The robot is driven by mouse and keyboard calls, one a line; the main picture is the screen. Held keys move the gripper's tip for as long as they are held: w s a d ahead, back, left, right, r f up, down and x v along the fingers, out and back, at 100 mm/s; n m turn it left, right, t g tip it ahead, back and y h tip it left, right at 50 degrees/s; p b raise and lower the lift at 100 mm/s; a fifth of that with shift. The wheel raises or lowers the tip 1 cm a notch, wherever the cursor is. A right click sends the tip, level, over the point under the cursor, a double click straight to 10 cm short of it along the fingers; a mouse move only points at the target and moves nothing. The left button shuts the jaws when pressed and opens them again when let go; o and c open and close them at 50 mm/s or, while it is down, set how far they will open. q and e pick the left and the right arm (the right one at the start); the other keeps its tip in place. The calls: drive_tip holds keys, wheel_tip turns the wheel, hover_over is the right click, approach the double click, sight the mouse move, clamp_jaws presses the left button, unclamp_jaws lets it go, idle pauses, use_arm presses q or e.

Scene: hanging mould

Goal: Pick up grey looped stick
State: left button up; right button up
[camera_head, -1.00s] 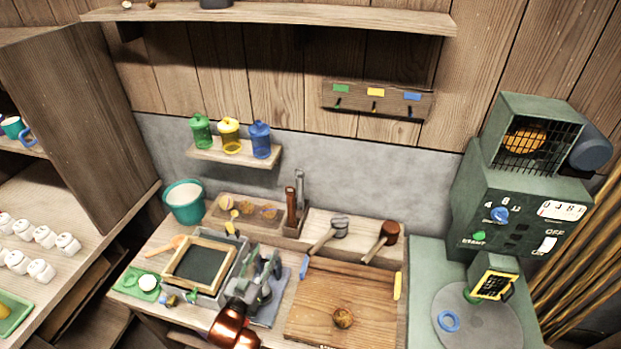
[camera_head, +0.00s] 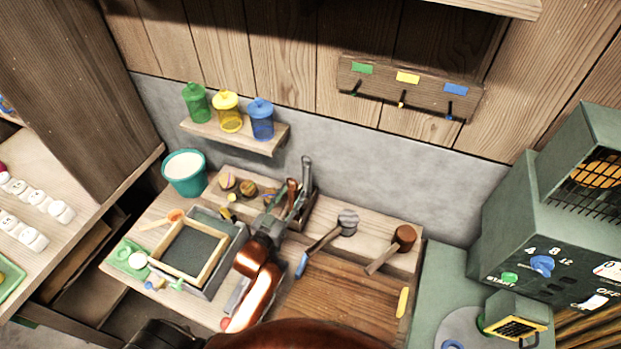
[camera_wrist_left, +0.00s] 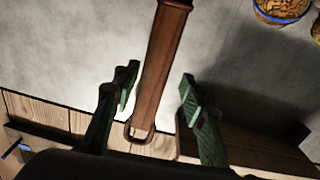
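A grey stick (camera_head: 306,172) stands upright in a small wooden holder (camera_head: 301,213) against the back wall. My left gripper (camera_head: 275,197) is at the holder's left side, close to the sticks. In the left wrist view, a brown stick (camera_wrist_left: 162,60) with a loop at its lower end lies between the open green fingers of my left gripper (camera_wrist_left: 157,90), with gaps on both sides. I cannot make out the grey stick there. My right gripper is not in view.
A framed screen (camera_head: 190,250) is in front. A shelf with jars (camera_head: 228,138) hangs above.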

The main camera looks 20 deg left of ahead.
sight(305, 177)
use_arm(q)
drive_tip(key=w, duration=0.5)
drive_tip(key=w+d, duration=0.1)
drive_tip(key=w, duration=0.1)
drive_tip(key=shift+w+r, duration=0.1)
drive_tip(key=shift+w, duration=0.25)
drive_tip(key=shift+c, duration=0.2)
clamp_jaws()
